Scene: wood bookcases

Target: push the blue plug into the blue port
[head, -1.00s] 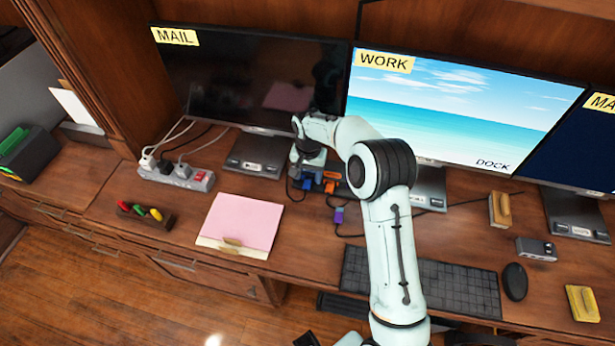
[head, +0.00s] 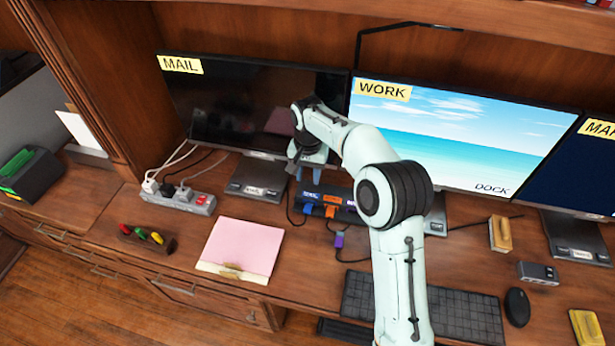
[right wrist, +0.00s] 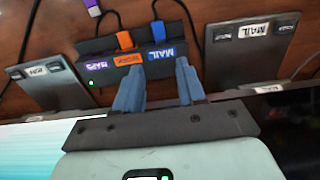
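The black dock (head: 349,216) stands below the WORK screen, with blue, orange and purple labels that also show in the right wrist view. The blue plug (right wrist: 158,31) is at the dock's front edge, in line with the blue MAIL label (right wrist: 161,53). It sticks out more than the orange plug (right wrist: 124,40); I cannot tell how deep it sits. The blue plug (head: 309,208) is small in the head view. My right gripper (right wrist: 158,90) is open and empty, with its fingers apart above the back of the dock. My left gripper is out of view.
A purple plug (head: 339,240) lies loose in front of the dock. Monitor stands (right wrist: 252,45) flank the dock. A power strip (head: 178,198), pink folder (head: 245,248) and keyboard (head: 430,306) are on the desk. The screens rise close behind the gripper.

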